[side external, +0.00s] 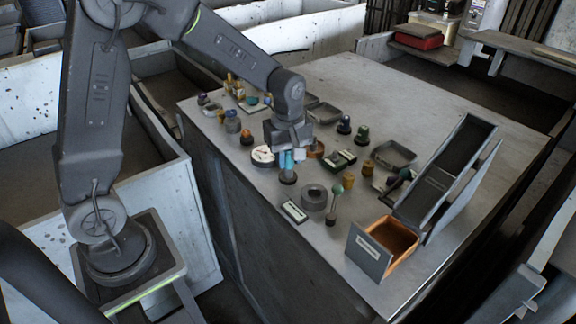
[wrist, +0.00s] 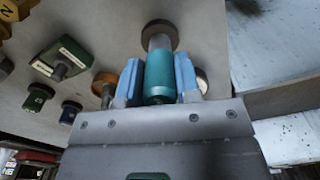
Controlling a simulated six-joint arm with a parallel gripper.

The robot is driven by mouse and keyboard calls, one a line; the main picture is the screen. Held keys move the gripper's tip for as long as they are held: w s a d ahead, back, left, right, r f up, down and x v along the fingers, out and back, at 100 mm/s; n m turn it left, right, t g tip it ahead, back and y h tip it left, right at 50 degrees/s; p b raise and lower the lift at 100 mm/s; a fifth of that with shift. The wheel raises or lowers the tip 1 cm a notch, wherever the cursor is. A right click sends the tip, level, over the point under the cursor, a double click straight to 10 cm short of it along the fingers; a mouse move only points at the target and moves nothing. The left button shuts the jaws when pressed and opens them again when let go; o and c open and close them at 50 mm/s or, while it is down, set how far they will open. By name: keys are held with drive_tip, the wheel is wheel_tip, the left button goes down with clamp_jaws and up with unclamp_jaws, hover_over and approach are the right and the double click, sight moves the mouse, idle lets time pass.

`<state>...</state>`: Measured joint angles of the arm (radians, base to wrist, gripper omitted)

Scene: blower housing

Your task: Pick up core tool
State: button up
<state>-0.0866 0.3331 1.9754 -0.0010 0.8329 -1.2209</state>
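A tool with a teal cylindrical handle, which I take to be the core tool (wrist: 159,76), stands between my gripper's two blue fingers in the wrist view. A grey shaft and a dark round base show beyond the handle. My gripper (side external: 290,160) points down over the table, and its fingers lie against both sides of the handle, with no clear gap. In the side view the dark base (side external: 287,177) is at the table top; whether it touches cannot be told.
A white-faced dial (side external: 263,156) and a copper-coloured round part (side external: 315,149) stand close by. A grey ring (side external: 314,197), a green-topped pin (side external: 336,190) and a labelled block (side external: 294,211) lie in front. An orange-lined bin (side external: 388,240) stands at the right.

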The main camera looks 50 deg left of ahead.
drive_tip(key=c, duration=0.4)
